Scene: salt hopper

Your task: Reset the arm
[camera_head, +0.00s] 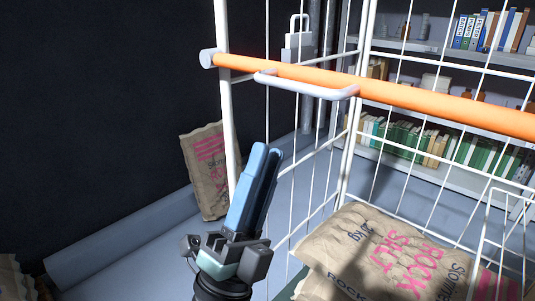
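My gripper (265,150) stands at the lower middle of the head view, pointing up and slightly right. Its two blue fingers lie close together, with no clear gap and nothing seen between them. It is in front of the white wire cage (349,150). The orange bar (430,100) with its pale handle (305,88) runs across the cage above the fingertips, apart from them in the picture.
A paper sack of rock salt (385,255) lies at the lower right, and another sack (208,165) leans upright behind the gripper on the left. A grey padlock (299,45) hangs at the top. Shelves of books (430,145) stand behind the cage. A dark wall fills the left.

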